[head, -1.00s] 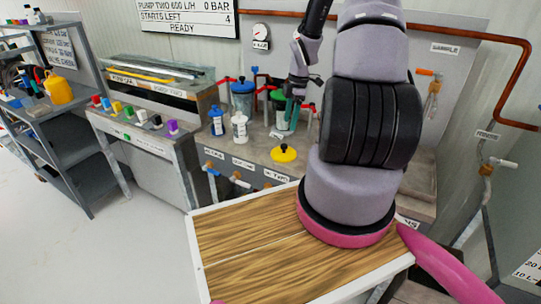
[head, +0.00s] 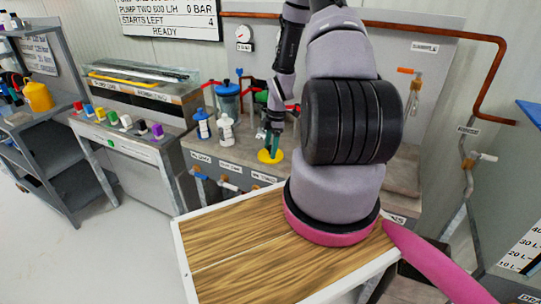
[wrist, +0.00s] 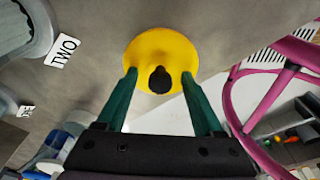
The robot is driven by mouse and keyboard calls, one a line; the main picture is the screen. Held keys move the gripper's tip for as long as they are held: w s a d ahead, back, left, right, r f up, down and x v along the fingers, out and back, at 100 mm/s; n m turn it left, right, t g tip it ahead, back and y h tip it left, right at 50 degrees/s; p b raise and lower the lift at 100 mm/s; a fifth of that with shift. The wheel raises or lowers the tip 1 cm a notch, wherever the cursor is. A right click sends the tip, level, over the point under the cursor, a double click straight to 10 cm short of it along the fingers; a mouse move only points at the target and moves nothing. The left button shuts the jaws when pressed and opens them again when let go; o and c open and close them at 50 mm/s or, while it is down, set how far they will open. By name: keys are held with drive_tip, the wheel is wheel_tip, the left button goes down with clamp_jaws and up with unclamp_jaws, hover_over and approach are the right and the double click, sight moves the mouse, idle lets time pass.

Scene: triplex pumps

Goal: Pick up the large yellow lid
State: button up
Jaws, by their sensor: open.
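The large yellow lid (head: 270,156) lies on the grey counter near its front edge. It is a round yellow disc with a black knob on top, and it also shows in the wrist view (wrist: 160,55). My gripper (wrist: 160,78) is open, with its two green fingers on either side of the black knob in the wrist view. In the head view my gripper (head: 270,145) is directly over the lid. I cannot tell whether the fingertips touch the lid. My arm hides part of the counter to the right.
Blue-lidded vessels and white bottles (head: 226,130) stand left of my gripper on the counter. Taps (head: 232,187) stick out along the counter's front. A copper pipe (head: 440,36) runs along the back wall. A control bench with colored knobs (head: 120,122) stands to the left.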

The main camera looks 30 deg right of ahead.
clamp_jaws()
